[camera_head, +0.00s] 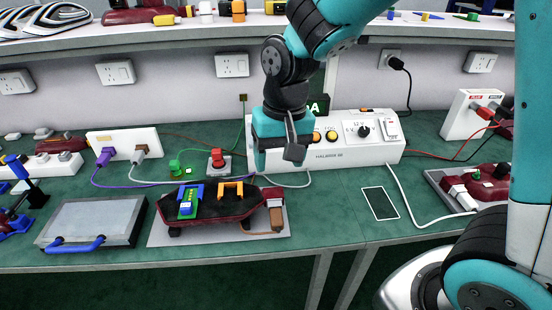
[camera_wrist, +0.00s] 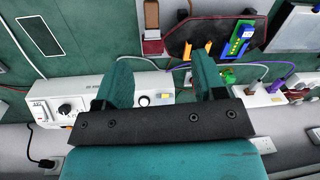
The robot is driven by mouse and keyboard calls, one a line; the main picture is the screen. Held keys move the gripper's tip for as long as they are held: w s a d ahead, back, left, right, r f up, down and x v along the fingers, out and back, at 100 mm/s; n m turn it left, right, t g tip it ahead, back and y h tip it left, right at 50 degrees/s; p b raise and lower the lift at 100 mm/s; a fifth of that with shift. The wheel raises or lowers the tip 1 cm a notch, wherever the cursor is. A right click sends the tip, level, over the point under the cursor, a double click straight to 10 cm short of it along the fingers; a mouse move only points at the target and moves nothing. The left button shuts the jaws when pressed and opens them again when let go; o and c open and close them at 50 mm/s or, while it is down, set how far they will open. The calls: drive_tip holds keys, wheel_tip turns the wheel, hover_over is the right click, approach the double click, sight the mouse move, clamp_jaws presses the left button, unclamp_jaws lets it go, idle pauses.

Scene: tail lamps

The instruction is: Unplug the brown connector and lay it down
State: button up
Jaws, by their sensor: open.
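The brown connector (camera_head: 277,219) sits at the right end of a dark red tail lamp (camera_head: 228,204), plugged against a white socket piece (camera_head: 275,203). A brown cable (camera_head: 262,234) runs from it onto the grey mat. In the wrist view the brown connector (camera_wrist: 152,14) is at the top, beside the lamp (camera_wrist: 205,30). My gripper (camera_head: 277,158) is open and empty, above the bench and behind the lamp's right end, apart from the connector. Its two teal fingers (camera_wrist: 160,62) show in the wrist view, with no object between them.
A white power supply box (camera_head: 345,152) stands behind and right of my gripper. A red button (camera_head: 217,158) stands behind the lamp. A black-screened tablet (camera_head: 380,203) lies to the right. A grey case (camera_head: 92,221) lies left. Green bench surface is free between the mat and tablet.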

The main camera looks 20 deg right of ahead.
drive_tip(key=m+h, duration=0.1)
drive_tip(key=m, duration=0.1)
approach(276, 215)
wheel_tip(276, 215, down, 10)
drive_tip(key=shift+w+r, duration=0.1)
idle(0.3)
drive_tip(key=c, duration=1.1)
